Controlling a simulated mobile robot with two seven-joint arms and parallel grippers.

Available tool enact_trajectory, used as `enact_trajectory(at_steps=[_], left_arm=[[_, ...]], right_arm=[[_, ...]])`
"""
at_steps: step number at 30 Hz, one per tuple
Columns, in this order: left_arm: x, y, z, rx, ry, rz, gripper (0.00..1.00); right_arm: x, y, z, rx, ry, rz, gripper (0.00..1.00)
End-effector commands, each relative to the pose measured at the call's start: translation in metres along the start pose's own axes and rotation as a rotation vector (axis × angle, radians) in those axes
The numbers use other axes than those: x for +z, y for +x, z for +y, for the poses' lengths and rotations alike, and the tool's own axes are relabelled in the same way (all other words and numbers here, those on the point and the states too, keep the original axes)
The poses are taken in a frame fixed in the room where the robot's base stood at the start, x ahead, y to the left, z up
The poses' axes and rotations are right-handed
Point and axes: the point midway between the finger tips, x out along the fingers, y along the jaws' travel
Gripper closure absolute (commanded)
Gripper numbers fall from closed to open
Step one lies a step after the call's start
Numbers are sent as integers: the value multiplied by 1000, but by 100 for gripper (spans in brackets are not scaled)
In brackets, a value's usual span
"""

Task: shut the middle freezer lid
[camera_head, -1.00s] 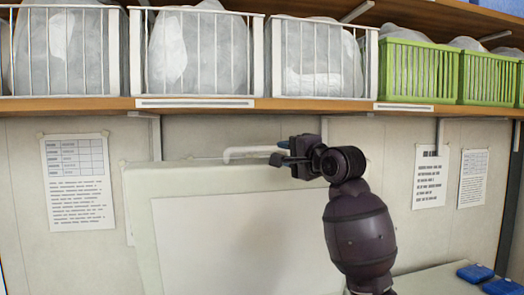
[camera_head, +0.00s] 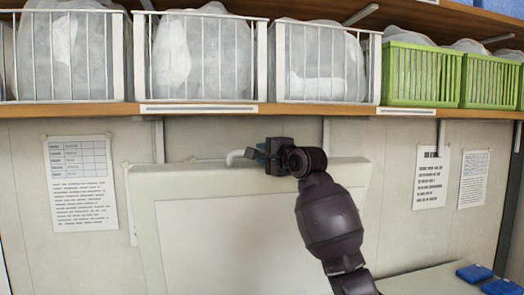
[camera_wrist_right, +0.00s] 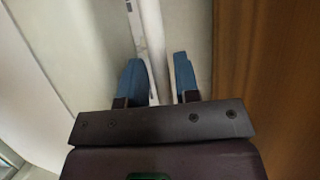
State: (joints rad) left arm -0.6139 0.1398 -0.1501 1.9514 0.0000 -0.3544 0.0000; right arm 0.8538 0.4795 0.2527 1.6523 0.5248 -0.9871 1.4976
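The freezer lid (camera_head: 255,235) is a large pale panel standing raised, close to upright, in the middle of the head view. A white handle (camera_head: 237,153) runs along its top edge, and part of it is hidden behind my right gripper (camera_head: 256,155). My right gripper is at the handle, above the lid's top edge. In the right wrist view, the blue fingertips of the right gripper (camera_wrist_right: 160,78) are apart, with a narrow white bar (camera_wrist_right: 153,45) running between them, nearer the left finger. My left gripper is not in view.
A wooden shelf (camera_head: 205,112) with white wire baskets (camera_head: 60,52) and green baskets (camera_head: 408,75) runs above the lid. Paper notices (camera_head: 82,180) hang on the wall behind. Blue items (camera_head: 474,273) lie on a pale surface at the lower right.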

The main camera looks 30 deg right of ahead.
Motion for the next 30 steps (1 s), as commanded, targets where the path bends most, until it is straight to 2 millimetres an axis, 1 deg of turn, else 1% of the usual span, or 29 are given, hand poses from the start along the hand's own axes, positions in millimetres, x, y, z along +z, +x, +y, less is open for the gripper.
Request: enact_trajectory(at_steps=[1, 5, 14, 18, 20, 30], left_arm=[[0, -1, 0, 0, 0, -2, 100], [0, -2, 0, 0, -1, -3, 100], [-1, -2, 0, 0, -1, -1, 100], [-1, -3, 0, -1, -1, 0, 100], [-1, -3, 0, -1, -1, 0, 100], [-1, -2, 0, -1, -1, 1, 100]], right_arm=[[0, 4, 0, 2, 1, 0, 71], [0, 10, 0, 1, 0, 0, 71], [0, 11, 1, 0, 0, 0, 71], [0, 11, 1, 1, 0, 0, 92], [0, 11, 1, 1, 0, 0, 100], [1, 9, 2, -5, -2, 0, 100]])
